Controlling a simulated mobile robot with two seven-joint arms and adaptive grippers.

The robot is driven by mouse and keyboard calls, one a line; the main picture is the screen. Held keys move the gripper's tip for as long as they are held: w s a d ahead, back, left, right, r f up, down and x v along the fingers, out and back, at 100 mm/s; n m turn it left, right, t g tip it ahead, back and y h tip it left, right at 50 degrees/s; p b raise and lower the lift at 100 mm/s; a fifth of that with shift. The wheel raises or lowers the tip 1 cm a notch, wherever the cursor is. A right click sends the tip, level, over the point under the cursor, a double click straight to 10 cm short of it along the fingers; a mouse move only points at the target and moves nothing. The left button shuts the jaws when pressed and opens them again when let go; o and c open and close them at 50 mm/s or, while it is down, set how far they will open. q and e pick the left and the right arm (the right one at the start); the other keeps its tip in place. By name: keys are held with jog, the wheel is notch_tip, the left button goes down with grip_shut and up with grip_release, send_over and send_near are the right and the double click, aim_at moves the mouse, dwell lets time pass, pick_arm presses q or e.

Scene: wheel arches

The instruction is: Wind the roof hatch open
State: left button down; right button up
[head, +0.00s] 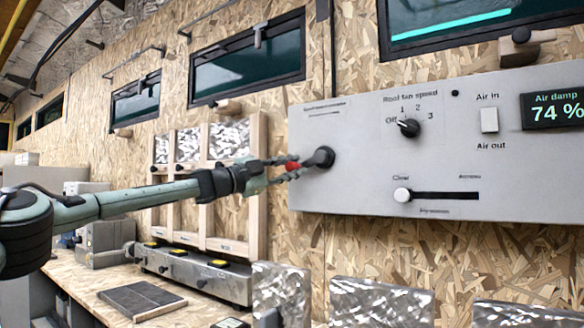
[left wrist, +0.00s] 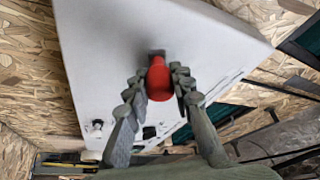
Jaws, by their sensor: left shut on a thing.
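A grey control panel (head: 350,185) on the wall carries a winder with a black hub (head: 321,158) and a red handle (head: 292,166). My left gripper (head: 286,169) reaches in from the left and is shut on the red handle. In the left wrist view the red handle (left wrist: 159,82) sits between the two fingers of my left gripper (left wrist: 158,90), with the grey panel behind it. The crank's arm is mostly hidden behind the handle. I cannot pick out the roof hatch for certain. My right gripper is not in view.
The panel also has a fan speed knob (head: 409,127), an air switch (head: 489,120), a slider (head: 402,195) and a display (head: 555,111) reading 74 %. Windows (head: 250,62) line the wall above. A workbench (head: 100,290) with boxes lies below my left arm.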

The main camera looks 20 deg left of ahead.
pick_arm(q)
jog(key=c, duration=1.3)
grip_release()
jog(key=v, duration=1.2)
jog(key=shift+f, duration=0.1)
